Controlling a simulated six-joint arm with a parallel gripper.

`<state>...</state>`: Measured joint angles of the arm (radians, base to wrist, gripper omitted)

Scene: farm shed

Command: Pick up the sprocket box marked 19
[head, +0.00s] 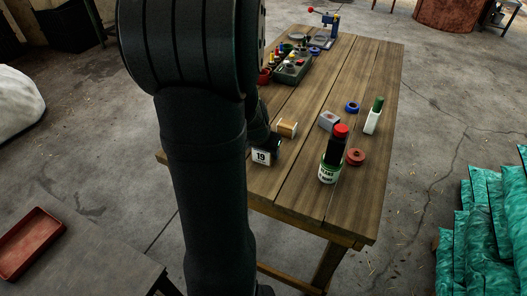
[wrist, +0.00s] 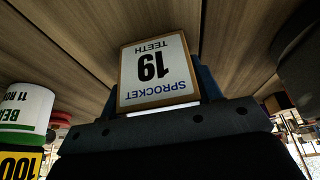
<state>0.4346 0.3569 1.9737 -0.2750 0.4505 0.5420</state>
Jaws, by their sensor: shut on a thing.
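The sprocket box marked 19 (head: 261,157) is a small box with a white label, near the left side of the wooden table in the head view. In the wrist view the box (wrist: 158,72) fills the middle, its label "SPROCKET 19 TEETH" upside down with a brown border. My gripper (wrist: 160,88) is shut on the box, with dark blue fingers showing at its sides. In the head view my gripper (head: 268,141) is dark and partly hidden behind my arm. I cannot tell whether the box touches the table.
On the wooden table (head: 300,195), a copper-coloured spool (head: 287,128) is close behind the box. A parts tray (head: 293,72) is farther back.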

